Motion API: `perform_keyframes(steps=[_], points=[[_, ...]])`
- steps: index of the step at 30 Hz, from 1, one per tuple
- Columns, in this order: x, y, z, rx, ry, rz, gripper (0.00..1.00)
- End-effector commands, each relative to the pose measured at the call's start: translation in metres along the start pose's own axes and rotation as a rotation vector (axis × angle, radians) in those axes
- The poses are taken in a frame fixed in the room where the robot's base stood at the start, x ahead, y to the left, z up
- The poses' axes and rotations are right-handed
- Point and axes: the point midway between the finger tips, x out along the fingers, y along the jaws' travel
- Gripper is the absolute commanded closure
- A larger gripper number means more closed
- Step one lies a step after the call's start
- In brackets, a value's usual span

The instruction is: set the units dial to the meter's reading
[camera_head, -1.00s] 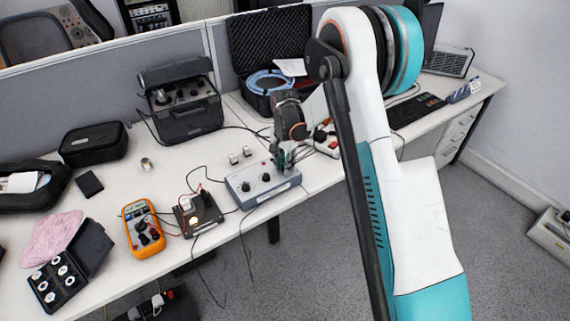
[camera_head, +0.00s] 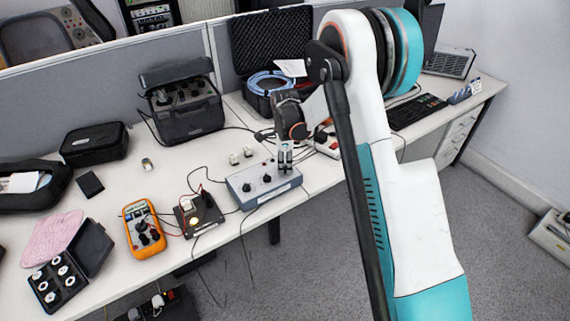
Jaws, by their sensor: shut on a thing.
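The grey dial box (camera_head: 240,193) sits near the front edge of the desk. Two black dials, the left dial (camera_head: 246,187) and the middle dial (camera_head: 266,178), show on its top. My gripper (camera_head: 285,168) points down at the right end of the box top, shut on the units dial there. The fingers hide that dial, so its setting cannot be read. The orange meter (camera_head: 144,229) lies to the left on the desk with dark knobs and leads. Its display is too small to read.
A small board (camera_head: 198,214) with red and black leads lies between meter and box. Two small light knobs (camera_head: 240,155) stand behind the box. A black case (camera_head: 68,280) with round pieces is at front left.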

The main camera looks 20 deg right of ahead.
Motion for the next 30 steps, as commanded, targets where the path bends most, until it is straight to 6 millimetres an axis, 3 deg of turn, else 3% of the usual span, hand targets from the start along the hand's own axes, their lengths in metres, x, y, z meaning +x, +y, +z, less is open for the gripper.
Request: perform_keyframes(steps=[12, 29, 30], points=[[-0.0001, -0.0013, 0.0005, 0.199, -0.001, -0.001, 1.00], [-0.0002, -0.0015, 0.0006, 0.229, -0.001, -0.001, 1.00], [-0.0002, -0.0015, 0.0006, 0.229, -0.001, -0.001, 0.73]])
